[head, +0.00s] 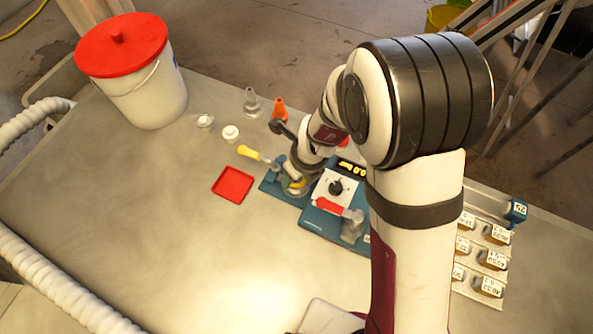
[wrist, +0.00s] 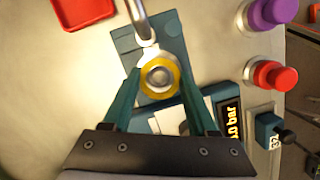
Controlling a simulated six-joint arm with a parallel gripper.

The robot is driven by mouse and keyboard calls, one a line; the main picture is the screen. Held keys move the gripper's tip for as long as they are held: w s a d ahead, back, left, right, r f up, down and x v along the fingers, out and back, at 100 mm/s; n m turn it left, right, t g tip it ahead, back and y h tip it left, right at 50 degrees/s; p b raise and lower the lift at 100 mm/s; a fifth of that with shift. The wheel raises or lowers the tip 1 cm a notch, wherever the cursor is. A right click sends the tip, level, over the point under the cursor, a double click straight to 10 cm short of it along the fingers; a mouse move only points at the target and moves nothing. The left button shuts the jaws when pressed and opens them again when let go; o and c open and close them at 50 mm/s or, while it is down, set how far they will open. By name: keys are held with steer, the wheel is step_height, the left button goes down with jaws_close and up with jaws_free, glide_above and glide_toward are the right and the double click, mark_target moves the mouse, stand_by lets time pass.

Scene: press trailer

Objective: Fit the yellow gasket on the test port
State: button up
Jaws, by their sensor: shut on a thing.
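The yellow gasket (wrist: 146,88) is a flat ring between the two teal fingers of my gripper (wrist: 160,75) in the wrist view. The fingers are shut on its sides. The grey metal test port (wrist: 160,76) shows through the ring's middle, so the gasket lies around or just above it; its height over the port cannot be told. In the head view my gripper (head: 297,182) is low over the blue base, with a bit of yellow gasket (head: 297,184) showing. My arm and the fingers hide most of the port there.
A blue press unit with a display (head: 350,168) stands right beside the port. A red tray (head: 233,185), a yellow-handled tool (head: 248,153) and an orange cone (head: 279,108) are nearby. A lidded white bucket (head: 145,90) stands at the back left.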

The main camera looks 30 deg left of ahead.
steer(key=shift+f, duration=0.3)
steer(key=o, duration=0.5)
steer(key=shift+o, duration=0.2)
steer(key=v, duration=1.1)
step_height(320, 180, up, 9)
stand_by(0.3)
